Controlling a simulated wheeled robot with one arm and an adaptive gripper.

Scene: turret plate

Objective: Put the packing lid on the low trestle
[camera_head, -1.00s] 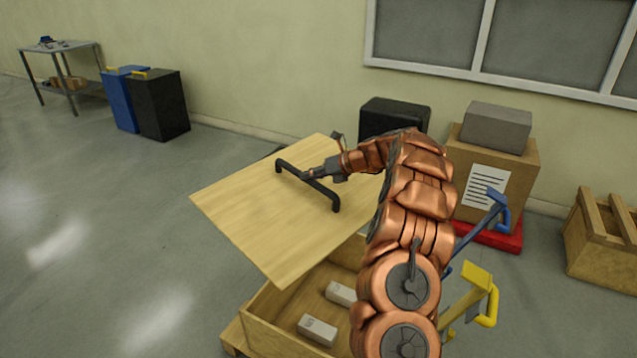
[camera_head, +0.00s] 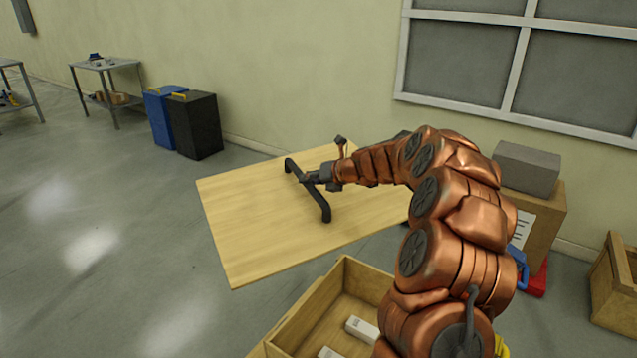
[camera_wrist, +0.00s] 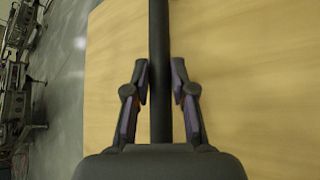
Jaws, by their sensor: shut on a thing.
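The packing lid (camera_head: 250,230) is a flat, pale wooden panel with a long dark bar handle (camera_head: 324,207) across its top. My gripper (camera_head: 309,178) is shut on the handle near its middle and holds the lid in the air, beyond the open crate. In the wrist view the handle (camera_wrist: 159,60) runs between my two fingers (camera_wrist: 159,92), with the lid (camera_wrist: 240,60) behind it. I cannot make out the low trestle in these frames.
The open wooden crate (camera_head: 290,325) with white boxes stands at the lower middle. Blue (camera_head: 160,118) and black (camera_head: 196,125) bins stand along the wall, near a metal table (camera_head: 105,65). A carton (camera_head: 540,215) and another crate (camera_head: 612,285) stand right. Floor at left is clear.

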